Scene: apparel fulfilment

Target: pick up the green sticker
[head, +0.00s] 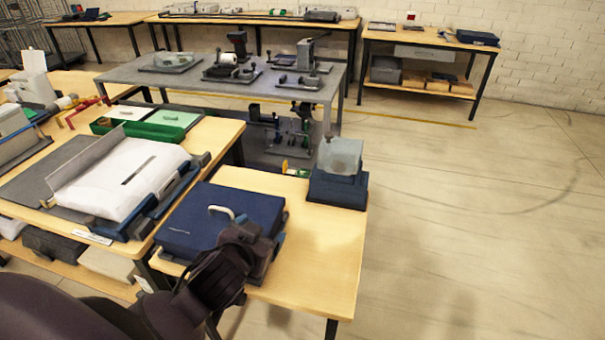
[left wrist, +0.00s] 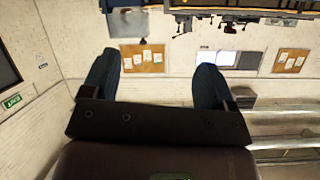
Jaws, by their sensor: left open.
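A pale green sheet (head: 175,118), possibly the green sticker, lies in a green tray (head: 147,132) on the left wooden table. A whiter sheet (head: 129,112) lies beside it in the tray. I cannot tell for sure which thing is the sticker. My left gripper (head: 258,240) is in front of the blue box, well apart from the tray. In the left wrist view my left gripper (left wrist: 157,80) is open, with nothing between its fingers. My right gripper is not in view.
A blue box with a pale handle (head: 222,216) and a dark blue device with a clear top (head: 338,188) stand on the near wooden table (head: 325,255). A white package (head: 118,190) lies on the left table. The floor at right is clear.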

